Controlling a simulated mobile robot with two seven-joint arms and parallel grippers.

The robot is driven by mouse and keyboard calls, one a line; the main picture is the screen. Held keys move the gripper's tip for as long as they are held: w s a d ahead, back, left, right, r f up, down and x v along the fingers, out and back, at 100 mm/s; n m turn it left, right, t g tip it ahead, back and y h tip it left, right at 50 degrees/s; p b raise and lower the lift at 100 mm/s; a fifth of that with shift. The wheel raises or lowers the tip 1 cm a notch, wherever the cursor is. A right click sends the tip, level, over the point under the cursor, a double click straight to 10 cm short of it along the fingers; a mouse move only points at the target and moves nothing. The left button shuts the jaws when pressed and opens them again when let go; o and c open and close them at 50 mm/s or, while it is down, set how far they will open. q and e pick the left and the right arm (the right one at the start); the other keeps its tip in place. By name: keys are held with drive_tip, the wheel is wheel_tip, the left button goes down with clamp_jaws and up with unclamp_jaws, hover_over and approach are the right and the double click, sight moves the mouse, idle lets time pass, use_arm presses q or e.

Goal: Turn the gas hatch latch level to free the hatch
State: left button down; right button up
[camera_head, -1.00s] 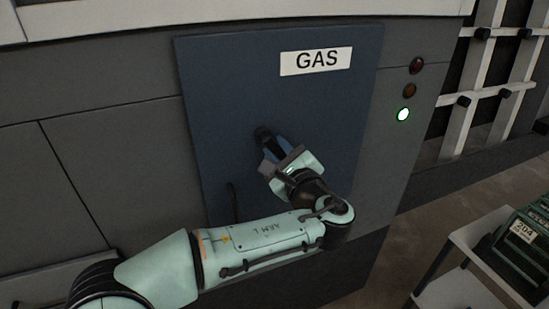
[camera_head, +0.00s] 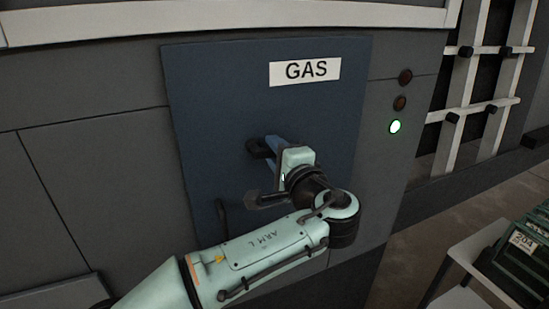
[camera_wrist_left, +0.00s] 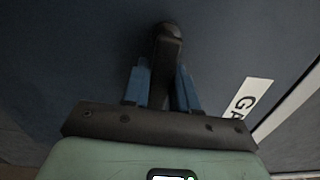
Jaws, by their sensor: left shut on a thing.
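The gas hatch (camera_head: 215,110) is a dark blue panel with a white GAS label (camera_head: 305,71); it looks closed. Its black latch lever (camera_head: 257,147) is partly hidden behind my left gripper (camera_head: 276,150) in the head view; its visible part looks about level. In the left wrist view the lever (camera_wrist_left: 167,50) runs from its round pivot down between the two blue fingers of my left gripper (camera_wrist_left: 161,84), which are shut on it. My right gripper is not in view.
A dark handle (camera_head: 222,215) is low on the hatch's left side. A white rack (camera_head: 465,100) and a cart with a green crate (camera_head: 520,250) stand at the right.

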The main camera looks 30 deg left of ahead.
use_arm(q)
drive_tip(key=shift+d+r+n, duration=0.1)
drive_tip(key=shift+n, duration=0.3)
idle(0.3)
drive_tip(key=c, duration=1)
unclamp_jaws()
drive_tip(key=shift+o, duration=0.2)
drive_tip(key=b+v, duration=0.1)
drive_tip(key=v, duration=1.2)
drive_tip(key=shift+s, duration=0.15)
